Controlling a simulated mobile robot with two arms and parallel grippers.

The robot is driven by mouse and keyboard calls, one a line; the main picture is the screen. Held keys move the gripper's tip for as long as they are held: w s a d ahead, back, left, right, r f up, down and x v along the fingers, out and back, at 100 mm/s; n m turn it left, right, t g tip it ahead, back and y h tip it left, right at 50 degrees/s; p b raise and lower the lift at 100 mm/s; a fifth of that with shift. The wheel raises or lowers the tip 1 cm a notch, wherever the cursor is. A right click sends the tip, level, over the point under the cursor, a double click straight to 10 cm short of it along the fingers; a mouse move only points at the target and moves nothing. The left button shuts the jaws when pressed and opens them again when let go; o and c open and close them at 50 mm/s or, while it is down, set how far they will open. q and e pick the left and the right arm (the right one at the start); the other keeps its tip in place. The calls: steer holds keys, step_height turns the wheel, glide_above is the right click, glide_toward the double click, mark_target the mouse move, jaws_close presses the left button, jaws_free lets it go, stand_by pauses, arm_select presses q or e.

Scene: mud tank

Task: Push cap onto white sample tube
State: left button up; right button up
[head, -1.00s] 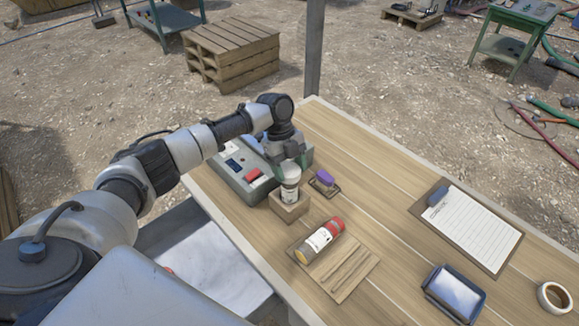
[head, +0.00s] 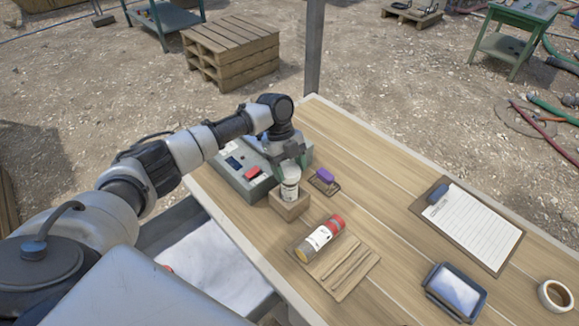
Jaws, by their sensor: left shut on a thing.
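The white sample tube (head: 289,190) stands upright in a small wooden block (head: 290,208) near the table's left edge. My left gripper (head: 289,164) is directly above it, pointing down, with its fingers around a pale cap (head: 290,171) at the tube's top. It is shut on that cap. The cap appears to meet the tube top, but the fingers partly hide the join, so I cannot tell how far down it sits. My right gripper is not in view.
A grey instrument box (head: 241,168) stands close to the left of the block. A purple item (head: 325,176) lies in a small wire holder to the right. A red-capped tube (head: 320,238) lies on a grooved wooden board (head: 345,270) in front. A clipboard (head: 468,228) lies further right.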

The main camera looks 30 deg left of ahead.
arm_select(q)
steer(key=o, duration=1.2)
steer(key=shift+c, duration=0.2)
steer(key=shift+r+p, duration=2.85)
steer(key=shift+r, duration=0.65)
jaws_close()
